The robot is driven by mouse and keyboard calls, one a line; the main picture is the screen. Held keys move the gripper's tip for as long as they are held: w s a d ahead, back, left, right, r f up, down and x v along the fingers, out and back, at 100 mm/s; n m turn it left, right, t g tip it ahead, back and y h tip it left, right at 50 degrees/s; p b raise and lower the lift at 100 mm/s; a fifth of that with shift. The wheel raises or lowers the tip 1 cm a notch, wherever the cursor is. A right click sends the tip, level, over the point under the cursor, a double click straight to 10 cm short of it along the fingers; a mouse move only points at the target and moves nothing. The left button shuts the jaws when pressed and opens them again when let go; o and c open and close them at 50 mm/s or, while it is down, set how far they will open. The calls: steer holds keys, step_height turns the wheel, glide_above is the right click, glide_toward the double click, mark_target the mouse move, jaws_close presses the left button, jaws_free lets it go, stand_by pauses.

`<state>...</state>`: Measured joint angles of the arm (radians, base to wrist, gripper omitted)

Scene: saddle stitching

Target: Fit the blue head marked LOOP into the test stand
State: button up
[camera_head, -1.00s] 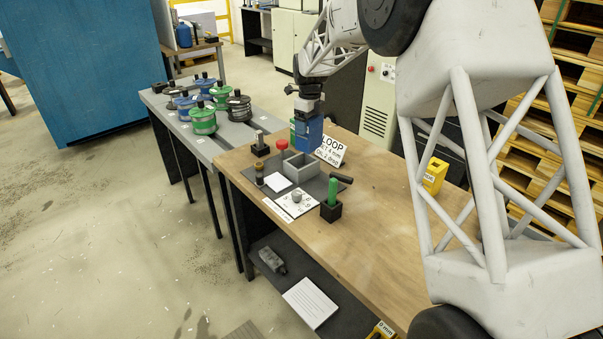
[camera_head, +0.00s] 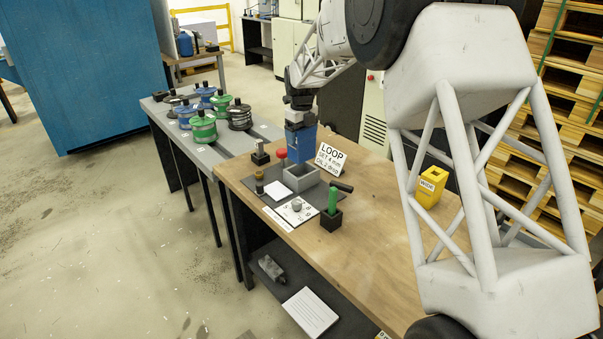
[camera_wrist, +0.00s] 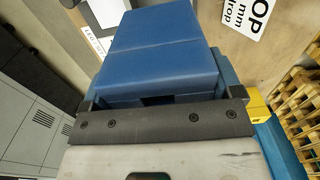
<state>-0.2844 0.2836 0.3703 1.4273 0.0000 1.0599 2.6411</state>
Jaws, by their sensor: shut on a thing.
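The blue head (camera_head: 300,143) is a blocky body hanging below my gripper (camera_head: 299,124) in the head view. It fills much of the wrist view (camera_wrist: 160,55), where my gripper (camera_wrist: 165,98) is shut on it. No LOOP mark shows on its visible faces. The head hangs upright above the rear of a grey open-topped box (camera_head: 303,184) on a dark mat; I cannot tell if they touch. This box may be the test stand, but no label confirms it. A white card (camera_head: 331,158) reading LOOP, SET 4 mm, OIL 2 drops stands just right of the head.
A yellow holder (camera_head: 432,186) stands farther right. Green, blue and black spools (camera_head: 203,128) stand on the left bench. The wooden bench's right middle is clear.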

mark_target(301, 158)
steer(key=shift+f, duration=2.25)
steer(key=shift+f, duration=0.1)
steer(key=shift+f, duration=2.4)
steer(key=shift+f, duration=0.1)
steer(key=o, duration=1.4)
steer(key=shift+f, duration=0.1)
steer(key=shift+c, duration=0.2)
step_height(301, 158, up, 12)
steer(key=shift+r, duration=0.15)
